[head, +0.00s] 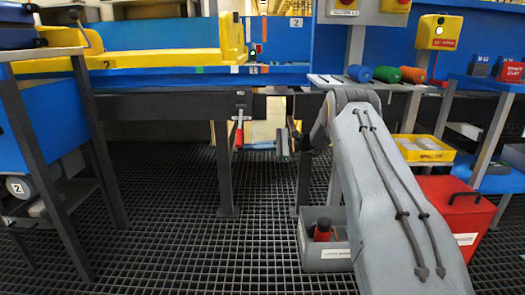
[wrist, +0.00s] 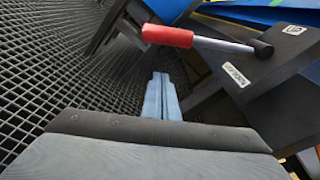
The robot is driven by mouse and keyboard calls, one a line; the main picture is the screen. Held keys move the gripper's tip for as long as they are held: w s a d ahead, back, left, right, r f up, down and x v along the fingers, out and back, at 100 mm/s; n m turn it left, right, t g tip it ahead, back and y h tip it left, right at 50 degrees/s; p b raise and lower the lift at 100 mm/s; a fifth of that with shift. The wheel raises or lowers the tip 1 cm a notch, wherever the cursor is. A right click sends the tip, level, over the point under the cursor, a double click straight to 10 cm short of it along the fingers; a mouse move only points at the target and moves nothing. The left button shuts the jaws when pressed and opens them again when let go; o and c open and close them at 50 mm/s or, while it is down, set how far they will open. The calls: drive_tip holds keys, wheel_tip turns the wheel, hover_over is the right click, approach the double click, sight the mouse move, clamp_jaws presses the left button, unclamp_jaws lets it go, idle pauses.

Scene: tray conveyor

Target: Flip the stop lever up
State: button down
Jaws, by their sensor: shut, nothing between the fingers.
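The stop lever hangs down from its mount on the front of the dark conveyor beam, with its red handle (head: 238,136) at the lower end. In the wrist view the red handle (wrist: 168,36) lies just beyond my fingertips, with a metal rod running right to a black pivot (wrist: 263,48). My gripper (head: 282,142) is shut and empty, to the right of the handle in the head view. Its closed fingers (wrist: 160,80) show a gap to the handle in the wrist view.
A yellow-edged tray conveyor (head: 150,58) runs above the beam (head: 165,106). A beam leg (head: 224,170) stands below the lever. A grey bin (head: 325,258) with a red object is on the floor, beside a red box (head: 455,205).

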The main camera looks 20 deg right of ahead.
sight(240, 128)
drive_tip(key=shift+s+a+r+b, duration=0.35)
drive_tip(key=shift+a+r+b, duration=0.2)
drive_tip(key=shift+a+r, duration=0.15)
drive_tip(key=shift+s+a+r+b, duration=0.3)
drive_tip(key=shift+a+r+b, duration=0.25)
drive_tip(key=shift+r, duration=0.2)
drive_tip(key=shift+s+r, duration=0.1)
drive_tip(key=shift+r, duration=0.05)
